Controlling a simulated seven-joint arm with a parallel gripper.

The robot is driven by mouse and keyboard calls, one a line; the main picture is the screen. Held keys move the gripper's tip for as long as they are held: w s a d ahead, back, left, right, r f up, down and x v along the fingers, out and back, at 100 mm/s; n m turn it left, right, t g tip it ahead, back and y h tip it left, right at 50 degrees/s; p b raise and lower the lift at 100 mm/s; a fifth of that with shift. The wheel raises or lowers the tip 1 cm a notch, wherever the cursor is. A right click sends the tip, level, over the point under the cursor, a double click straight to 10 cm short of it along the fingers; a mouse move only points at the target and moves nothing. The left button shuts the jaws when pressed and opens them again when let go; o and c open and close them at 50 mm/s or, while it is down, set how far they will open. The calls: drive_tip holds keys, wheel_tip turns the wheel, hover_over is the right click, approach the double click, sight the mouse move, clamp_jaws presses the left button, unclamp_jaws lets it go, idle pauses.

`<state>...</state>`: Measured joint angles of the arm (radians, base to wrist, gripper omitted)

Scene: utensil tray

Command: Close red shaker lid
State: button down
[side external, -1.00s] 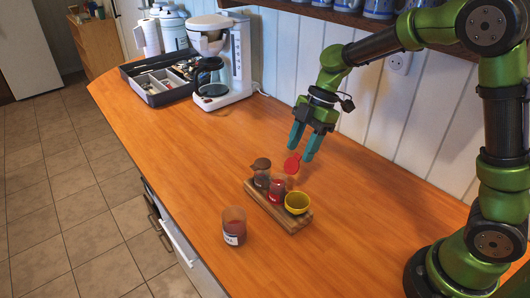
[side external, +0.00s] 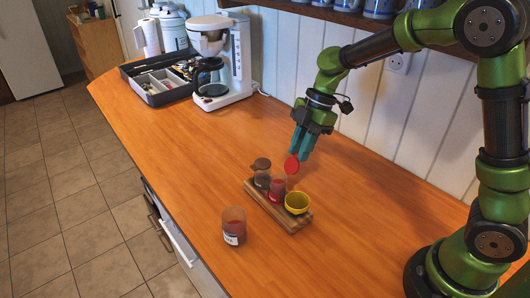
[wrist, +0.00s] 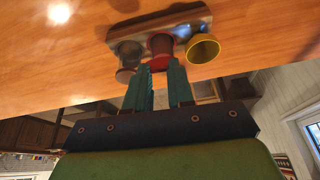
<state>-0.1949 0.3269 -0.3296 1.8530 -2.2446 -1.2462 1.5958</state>
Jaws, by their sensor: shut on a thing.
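The red shaker (side external: 278,186) stands in the middle of a wooden holder (side external: 273,213), with its round red lid (side external: 291,166) raised open on the side toward the wall. My gripper (side external: 300,156) points down at the lid, its teal fingertips at the lid's upper edge. The fingers are shut on the red lid, though the exact contact is hard to see. In the wrist view the red shaker (wrist: 160,43) lies just beyond the fingertips, with the red lid (wrist: 158,63) between them.
A dark shaker (side external: 262,178) with a raised lid and a yellow cup (side external: 297,203) flank the red one. A glass jar with red contents (side external: 233,226) stands in front. A coffee maker (side external: 225,60) and utensil tray (side external: 160,82) are farther back.

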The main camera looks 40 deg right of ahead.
drive_tip(key=a+h, duration=0.1)
drive_tip(key=a+r+h, duration=0.1)
drive_tip(key=h, duration=0.1)
drive_tip(key=shift+w+a, duration=0.1)
drive_tip(key=shift+a+h, duration=0.65)
drive_tip(key=shift+h, duration=0.35)
drive_tip(key=a+h, duration=0.2)
drive_tip(key=h, duration=0.1)
drive_tip(key=g+h, duration=0.2)
drive_tip(key=h, duration=1)
approach(288, 171)
drive_tip(key=shift+x, duration=0.95)
drive_tip(key=shift+r, duration=0.15)
